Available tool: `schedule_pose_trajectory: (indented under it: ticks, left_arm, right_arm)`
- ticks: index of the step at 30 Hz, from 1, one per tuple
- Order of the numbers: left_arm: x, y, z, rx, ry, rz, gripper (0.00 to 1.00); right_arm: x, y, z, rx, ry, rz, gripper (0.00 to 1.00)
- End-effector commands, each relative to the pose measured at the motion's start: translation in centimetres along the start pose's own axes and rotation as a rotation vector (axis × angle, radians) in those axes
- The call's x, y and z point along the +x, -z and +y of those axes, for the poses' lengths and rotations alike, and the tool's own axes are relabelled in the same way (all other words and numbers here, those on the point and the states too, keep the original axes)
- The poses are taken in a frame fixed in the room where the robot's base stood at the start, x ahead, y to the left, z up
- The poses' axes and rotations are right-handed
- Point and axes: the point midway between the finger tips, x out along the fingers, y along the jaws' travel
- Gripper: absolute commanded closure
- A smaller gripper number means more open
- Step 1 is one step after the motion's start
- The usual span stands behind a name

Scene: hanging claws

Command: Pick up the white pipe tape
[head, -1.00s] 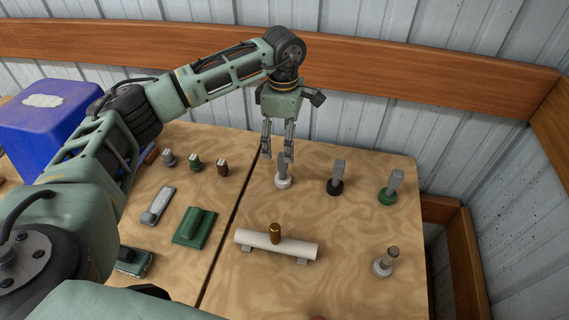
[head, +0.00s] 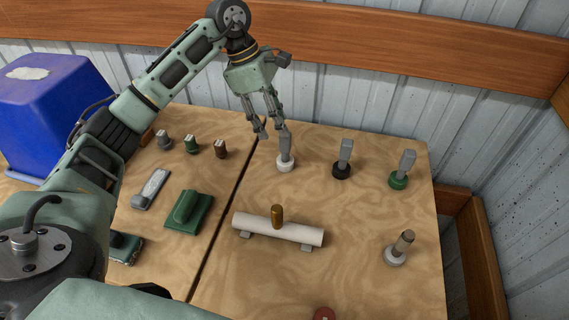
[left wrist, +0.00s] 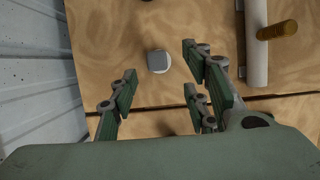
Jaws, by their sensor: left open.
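The white pipe tape (head: 286,166) appears to be the white round piece with an upright grey block on top, standing near the table's back edge. In the left wrist view it shows from above as a grey square over a white ring (left wrist: 159,62). My left gripper (head: 273,132) is open and empty, tilted, just above and to the left of the block in the head view. In the left wrist view its fingers (left wrist: 160,85) are spread, with the tape beyond the fingertips; no contact is clear. My right gripper is out of view.
Black (head: 342,170) and green (head: 398,180) round pieces with grey blocks stand to the right. A white pipe (head: 300,233) on small supports lies in front, with a brass plug (head: 277,214). A blue box (head: 45,120) is at left. A wall closes off the back.

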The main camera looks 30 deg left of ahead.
Motion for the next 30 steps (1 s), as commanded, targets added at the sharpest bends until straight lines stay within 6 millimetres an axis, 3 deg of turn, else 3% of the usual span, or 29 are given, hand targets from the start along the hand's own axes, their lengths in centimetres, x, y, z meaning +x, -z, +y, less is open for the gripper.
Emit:
schedule_pose_trajectory:
  ticks: [2, 7, 21, 30]
  left_arm:
    - [0.2, 0.5, -0.1, 0.001, -0.005, -0.022, 0.56]
    - [0.8, 0.4, -0.1, 0.004, -0.005, -0.035, 0.56]
    - [6.8, 0.2, 0.4, 0.003, -0.006, -0.035, 0.56]
    - [7.6, 0.3, 0.4, 0.003, -0.008, -0.033, 0.56]
  right_arm:
    - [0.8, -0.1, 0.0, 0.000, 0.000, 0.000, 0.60]
    - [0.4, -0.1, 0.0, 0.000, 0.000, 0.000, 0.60]
    - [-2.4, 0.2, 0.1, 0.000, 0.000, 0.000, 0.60]
    - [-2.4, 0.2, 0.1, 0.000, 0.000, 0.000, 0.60]
